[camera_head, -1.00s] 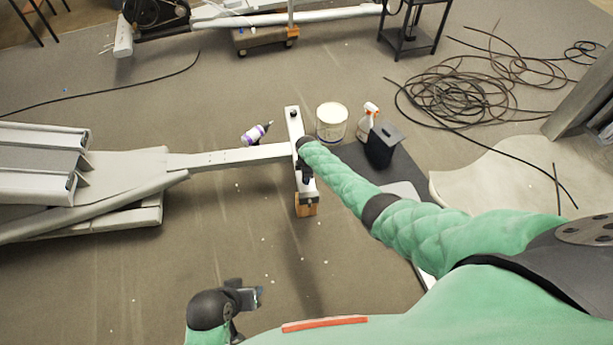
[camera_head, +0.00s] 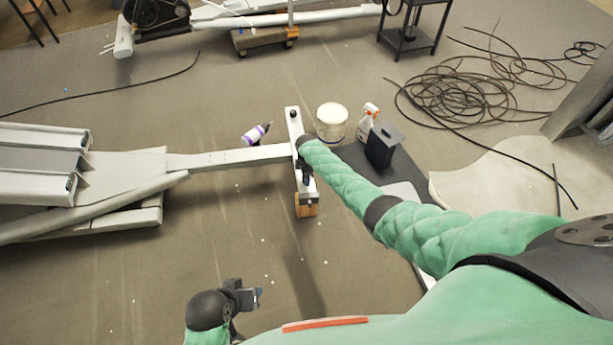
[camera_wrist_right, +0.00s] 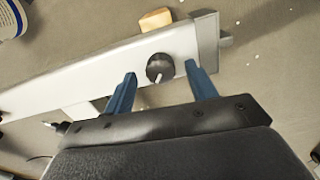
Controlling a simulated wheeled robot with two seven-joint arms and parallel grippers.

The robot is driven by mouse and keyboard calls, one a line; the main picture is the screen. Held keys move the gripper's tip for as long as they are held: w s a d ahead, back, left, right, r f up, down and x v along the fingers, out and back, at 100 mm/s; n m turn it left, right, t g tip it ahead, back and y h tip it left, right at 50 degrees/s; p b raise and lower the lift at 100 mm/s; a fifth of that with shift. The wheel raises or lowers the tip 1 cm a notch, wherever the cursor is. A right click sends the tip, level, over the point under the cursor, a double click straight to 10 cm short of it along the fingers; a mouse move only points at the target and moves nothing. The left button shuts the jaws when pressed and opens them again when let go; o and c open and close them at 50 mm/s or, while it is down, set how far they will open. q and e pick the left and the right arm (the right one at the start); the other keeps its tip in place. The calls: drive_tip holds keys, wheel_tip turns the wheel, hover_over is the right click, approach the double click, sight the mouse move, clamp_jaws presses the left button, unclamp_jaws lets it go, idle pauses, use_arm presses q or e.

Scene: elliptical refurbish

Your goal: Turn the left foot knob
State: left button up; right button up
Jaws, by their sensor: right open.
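The white foot bar (camera_head: 294,126) of the elliptical frame lies crosswise at the end of the long beam. A black knob (camera_head: 293,114) shows on its far end. In the right wrist view, a round black knob (camera_wrist_right: 159,66) with a pale mark sits on the foot bar (camera_wrist_right: 75,80) near its grey end cap. My right gripper (camera_wrist_right: 162,72) is open, its blue fingers on either side of this knob, with gaps visible. In the head view this knob is hidden or unclear under my right gripper (camera_head: 304,172). My left gripper (camera_head: 258,297) hangs low, away from the bar; its opening is unclear.
A wooden block (camera_head: 306,210) stands under the bar's near end. A white bucket (camera_head: 332,122), spray bottle (camera_head: 369,119), black box (camera_head: 381,148) and purple-white bottle (camera_head: 255,134) stand close by. Coiled cables (camera_head: 465,95) lie at right.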

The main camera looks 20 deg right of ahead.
wheel_tip(320, 180, up, 5)
drive_tip(key=shift+f, duration=0.1)
drive_tip(key=shift+r, duration=0.9)
use_arm(q)
drive_tip(key=shift+s+a+r, duration=0.15)
drive_tip(key=shift+a+r, duration=0.45)
drive_tip(key=shift+r, duration=0.3)
drive_tip(key=shift+d, duration=0.15)
